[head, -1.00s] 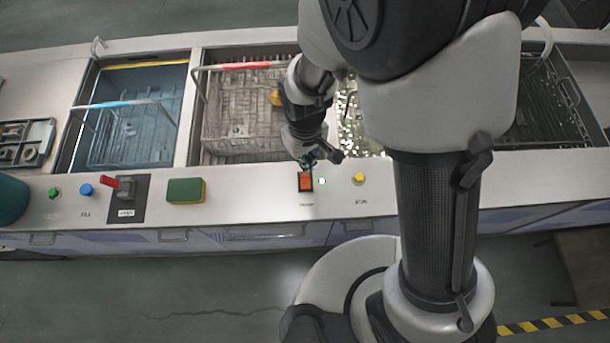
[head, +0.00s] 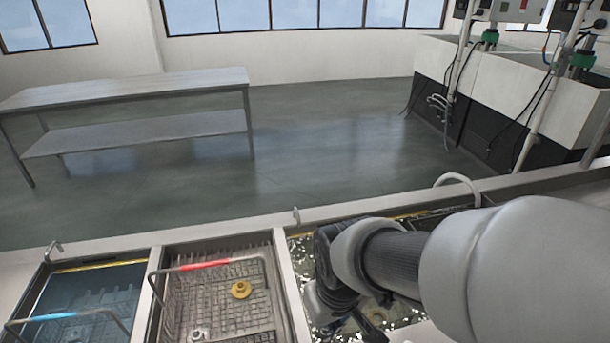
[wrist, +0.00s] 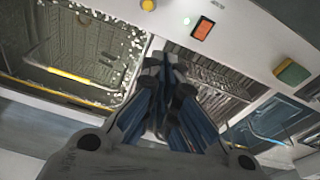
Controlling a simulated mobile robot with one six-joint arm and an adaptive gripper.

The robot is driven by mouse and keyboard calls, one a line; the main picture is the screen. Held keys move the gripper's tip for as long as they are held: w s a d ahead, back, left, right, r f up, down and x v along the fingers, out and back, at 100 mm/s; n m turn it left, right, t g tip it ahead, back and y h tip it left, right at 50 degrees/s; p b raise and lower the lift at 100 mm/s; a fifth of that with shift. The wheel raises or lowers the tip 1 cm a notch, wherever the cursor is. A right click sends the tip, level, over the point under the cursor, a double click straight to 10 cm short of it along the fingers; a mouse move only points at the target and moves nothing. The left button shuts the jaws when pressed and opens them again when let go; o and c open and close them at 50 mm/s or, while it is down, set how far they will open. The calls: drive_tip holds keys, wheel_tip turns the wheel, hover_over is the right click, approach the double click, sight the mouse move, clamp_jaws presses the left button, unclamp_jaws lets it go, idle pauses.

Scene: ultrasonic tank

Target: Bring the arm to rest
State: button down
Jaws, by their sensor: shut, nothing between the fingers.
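My arm extends in from the right of the head view, and its wrist is over the third tank (head: 300,262). The fingertips are hard to make out there. In the wrist view my gripper (wrist: 165,64) has its dark and blue fingers drawn together, with nothing held between them. Beyond the fingertips are the orange rocker switch (wrist: 202,29), a small lit white spot (wrist: 186,21) and a yellow button (wrist: 148,5) on the steel panel. The fingers look clear of them.
Left of the arm are a tank with a red-handled basket (head: 203,265) holding a brass part (head: 241,289), and a blue tank (head: 80,300). A green-yellow sponge (wrist: 291,71) lies on the panel. Behind is open floor with a steel table (head: 130,92).

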drive_tip(key=s+d+r+m+t, duration=0.2)
drive_tip(key=s+d+r+m, duration=0.2)
drive_tip(key=s+d+r, duration=0.5)
drive_tip(key=shift+s+d+r+m+t+h+b, duration=0.2)
drive_tip(key=shift+s+d+m+t+h+b, duration=0.15)
drive_tip(key=shift+s+d, duration=0.2)
drive_tip(key=shift+w, duration=0.1)
